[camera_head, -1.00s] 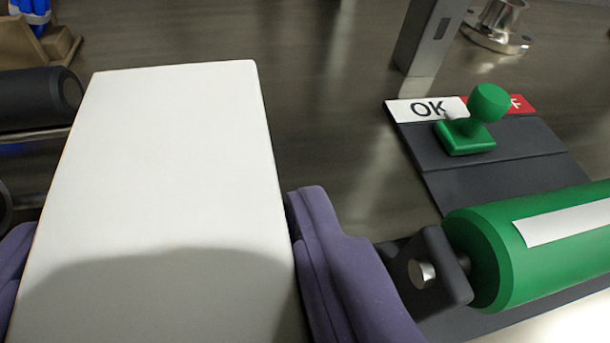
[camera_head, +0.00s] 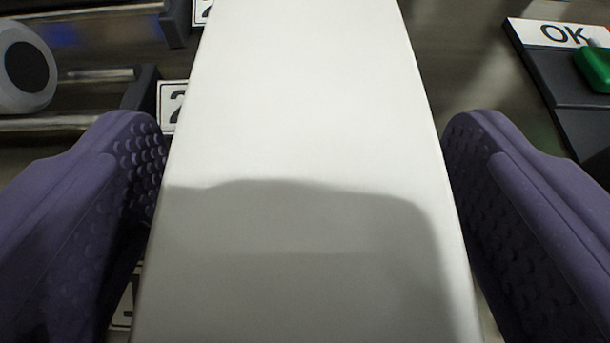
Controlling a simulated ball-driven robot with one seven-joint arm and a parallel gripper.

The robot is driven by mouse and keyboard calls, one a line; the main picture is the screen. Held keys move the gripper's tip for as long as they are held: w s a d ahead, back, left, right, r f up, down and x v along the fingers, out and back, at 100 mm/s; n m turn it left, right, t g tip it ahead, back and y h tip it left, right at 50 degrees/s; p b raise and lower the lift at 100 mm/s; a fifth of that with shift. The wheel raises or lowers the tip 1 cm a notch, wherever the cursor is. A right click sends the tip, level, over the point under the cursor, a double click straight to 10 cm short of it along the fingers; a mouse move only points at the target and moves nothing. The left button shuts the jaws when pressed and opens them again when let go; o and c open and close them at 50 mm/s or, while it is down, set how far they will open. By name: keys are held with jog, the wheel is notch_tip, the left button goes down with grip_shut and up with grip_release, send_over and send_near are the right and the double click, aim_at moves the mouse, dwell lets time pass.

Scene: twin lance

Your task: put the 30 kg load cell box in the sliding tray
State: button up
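A large plain white box (camera_head: 310,110) fills the middle of the camera view and runs from the top edge to the bottom edge. A shadow lies across its near half. No weight marking shows on it, so I cannot tell whether it is the 30 kg load cell box. My gripper (camera_head: 305,170) has one purple finger on each side of the box. Both dimpled inner pads show, and a narrow gap shows between the left finger and the box low down. The gripper looks open around the box. I cannot pick out the sliding tray; the box hides much of what lies beneath.
At the left are dark brackets, metal rails (camera_head: 80,122) and a grey-white round end with a dark centre (camera_head: 25,65). A partly hidden number plate (camera_head: 171,105) shows beside the box. A dark panel (camera_head: 560,85) marked OK, with a green stamp (camera_head: 596,68), is at the right.

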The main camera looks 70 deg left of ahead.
jog(key=p+v, duration=0.5)
jog(key=v, duration=0.7)
jog(key=w+d+r+m+t+h, duration=0.1)
jog(key=w+d+r+t+h, duration=0.1)
jog(key=w+d+r, duration=0.3)
jog(key=w+d+r+m+t+h, duration=0.1)
jog(key=w+r+t+h, duration=0.2)
jog(key=w, duration=0.4)
jog(key=w+d+r+m+t+h, duration=0.2)
jog(key=w+d+r+h, duration=0.15)
jog(key=r, duration=0.55)
jog(key=w+d+r+m+t+h, duration=0.2)
jog(key=w+d+r, duration=0.2)
jog(key=r, duration=0.5)
jog(key=s+d+r+m+t+h, duration=0.1)
jog(key=s+d+r+m, duration=0.1)
jog(key=r, duration=0.7)
jog(key=s+d+r+m+h, duration=0.2)
jog(key=s+r+m, duration=0.1)
jog(key=r, duration=0.6)
jog(key=s+r+m, duration=0.2)
jog(key=s+r, duration=0.9)
jog(key=r, duration=0.2)
jog(key=shift+s+a+r+m+y, duration=0.2)
jog(key=shift+r+m+y, duration=0.1)
jog(key=shift+y, duration=0.15)
jog(key=shift+f, duration=0.1)
